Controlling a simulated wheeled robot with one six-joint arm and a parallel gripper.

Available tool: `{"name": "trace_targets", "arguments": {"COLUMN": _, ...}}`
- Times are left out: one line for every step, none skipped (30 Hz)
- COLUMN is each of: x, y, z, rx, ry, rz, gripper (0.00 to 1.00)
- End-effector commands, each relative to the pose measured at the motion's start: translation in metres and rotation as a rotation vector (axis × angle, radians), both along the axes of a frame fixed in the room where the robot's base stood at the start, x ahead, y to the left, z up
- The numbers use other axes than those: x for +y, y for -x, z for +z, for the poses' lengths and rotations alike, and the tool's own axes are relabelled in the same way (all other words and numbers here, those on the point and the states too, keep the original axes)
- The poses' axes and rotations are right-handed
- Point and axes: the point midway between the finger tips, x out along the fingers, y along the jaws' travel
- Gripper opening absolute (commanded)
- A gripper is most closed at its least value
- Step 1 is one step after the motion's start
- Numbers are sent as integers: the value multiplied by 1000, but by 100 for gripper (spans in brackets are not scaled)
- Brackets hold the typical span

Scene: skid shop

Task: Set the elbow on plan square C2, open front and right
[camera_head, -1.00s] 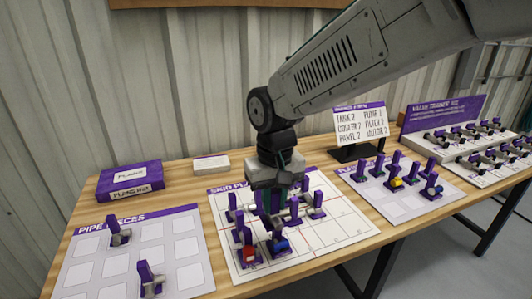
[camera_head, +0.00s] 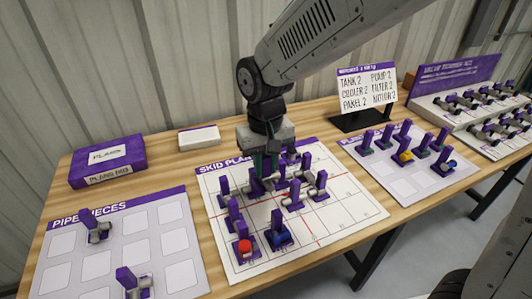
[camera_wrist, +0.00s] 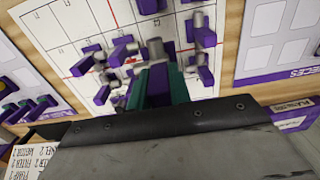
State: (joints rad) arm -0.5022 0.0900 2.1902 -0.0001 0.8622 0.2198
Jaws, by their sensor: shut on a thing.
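My gripper (camera_head: 264,168) is over the back part of the skid plan board (camera_head: 345,208). Its teal fingers (camera_wrist: 160,82) are shut on the purple tab of a pipe piece (camera_wrist: 158,88), which I take to be the elbow. In the wrist view a grey pipe body shows just past the fingertips. Whether the held piece touches the board is unclear, and its open ends are mostly hidden. Several purple-tabbed pieces stand close around it on the plan. The square labels are too small to read, so I cannot tell which square is beneath.
A red-topped piece (camera_head: 244,249) and a blue one (camera_head: 278,236) stand at the plan's front. The pipe pieces board (camera_head: 68,270) holds two pieces at left. Another board (camera_head: 400,182) with several pieces, a sign (camera_head: 367,90) and a rack (camera_head: 455,72) are at right. The plan's right side is bare.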

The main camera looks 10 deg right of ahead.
Motion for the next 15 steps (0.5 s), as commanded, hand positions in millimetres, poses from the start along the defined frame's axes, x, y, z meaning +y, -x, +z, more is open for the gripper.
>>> {"name": "trace_targets", "arguments": {"x": 0, "y": 0, "z": -4, "rx": 2, "ry": 1, "rz": 0, "gripper": 0}}
{"name": "trace_targets", "arguments": {"x": 0, "y": 0, "z": -6, "rx": 1, "ry": 0, "rz": -1, "gripper": 0}}
{"name": "trace_targets", "arguments": {"x": -1, "y": 0, "z": -8, "rx": 0, "ry": 0, "rz": -1, "gripper": 0}}
{"name": "trace_targets", "arguments": {"x": -1, "y": 0, "z": -9, "rx": -1, "ry": 0, "rz": -1, "gripper": 0}}
{"name": "trace_targets", "arguments": {"x": -1, "y": 0, "z": -10, "rx": -1, "ry": 0, "rz": -1, "gripper": 0}}
{"name": "trace_targets", "arguments": {"x": -1, "y": 0, "z": -11, "rx": -1, "ry": 0, "rz": -1, "gripper": 0}}
{"name": "trace_targets", "arguments": {"x": -1, "y": -1, "z": -11, "rx": -1, "ry": 0, "rz": -2, "gripper": 0}}
{"name": "trace_targets", "arguments": {"x": -2, "y": -1, "z": -12, "rx": -1, "ry": 0, "rz": -3, "gripper": 0}}
{"name": "trace_targets", "arguments": {"x": -2, "y": -1, "z": -12, "rx": -1, "ry": 0, "rz": -3, "gripper": 0}}
{"name": "trace_targets", "arguments": {"x": -2, "y": -1, "z": -12, "rx": -1, "ry": 0, "rz": -3, "gripper": 0}}
{"name": "trace_targets", "arguments": {"x": -2, "y": -1, "z": -12, "rx": -1, "ry": 0, "rz": -3, "gripper": 0}}
{"name": "trace_targets", "arguments": {"x": -2, "y": -1, "z": -12, "rx": -1, "ry": 0, "rz": -3, "gripper": 0}}
{"name": "trace_targets", "arguments": {"x": -2, "y": -1, "z": -12, "rx": -1, "ry": 0, "rz": -3, "gripper": 0}}
{"name": "trace_targets", "arguments": {"x": -2, "y": -1, "z": -12, "rx": -1, "ry": 0, "rz": -3, "gripper": 0}}
{"name": "trace_targets", "arguments": {"x": -2, "y": -1, "z": -12, "rx": -1, "ry": 0, "rz": -3, "gripper": 0}}
